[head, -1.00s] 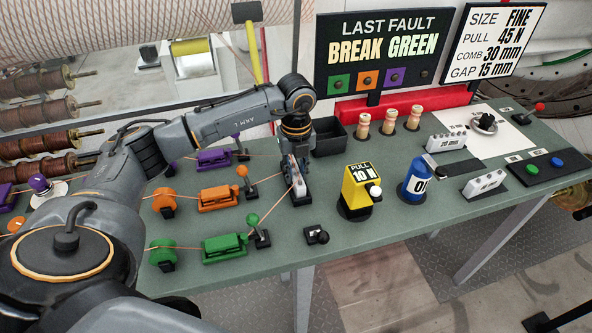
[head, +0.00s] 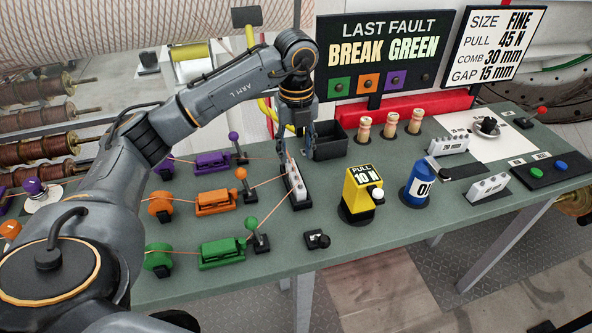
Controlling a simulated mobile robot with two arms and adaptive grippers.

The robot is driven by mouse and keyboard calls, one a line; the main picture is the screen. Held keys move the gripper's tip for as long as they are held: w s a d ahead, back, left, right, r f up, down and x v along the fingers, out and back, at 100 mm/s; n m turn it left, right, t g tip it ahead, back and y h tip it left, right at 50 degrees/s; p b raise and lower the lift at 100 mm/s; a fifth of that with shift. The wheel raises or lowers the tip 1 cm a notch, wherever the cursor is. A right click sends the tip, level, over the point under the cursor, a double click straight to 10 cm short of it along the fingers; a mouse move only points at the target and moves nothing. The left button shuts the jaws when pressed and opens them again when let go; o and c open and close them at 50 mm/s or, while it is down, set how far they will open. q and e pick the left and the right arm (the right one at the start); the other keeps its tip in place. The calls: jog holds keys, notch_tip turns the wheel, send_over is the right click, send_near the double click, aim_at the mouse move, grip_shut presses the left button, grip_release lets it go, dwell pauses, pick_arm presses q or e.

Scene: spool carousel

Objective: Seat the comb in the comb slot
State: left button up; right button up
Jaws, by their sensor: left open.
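A white comb (head: 296,182) with a row of knobs stands in a black slot base (head: 299,203) in the middle of the table. It looks upright and lengthwise in the base; whether it is fully down I cannot tell. Orange threads run to it from the left. My left gripper (head: 294,154) is open and empty, above and just behind the comb, apart from it. Two other white combs are at right: one (head: 448,146) beside a black holder, one (head: 488,187) further forward. My right gripper is not in view.
A yellow PULL block (head: 360,192) and a blue cylinder (head: 418,185) stand right of the comb. A black bin (head: 327,142) is behind it. Green (head: 223,250), orange (head: 214,202) and purple (head: 212,163) units stand left. A sign (head: 497,45) reads COMB 30 mm.

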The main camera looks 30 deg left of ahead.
aim_at(296, 173)
pick_arm(q)
notch_tip(296, 173, up, 4)
jog(key=shift+f, duration=0.1)
dwell(0.5)
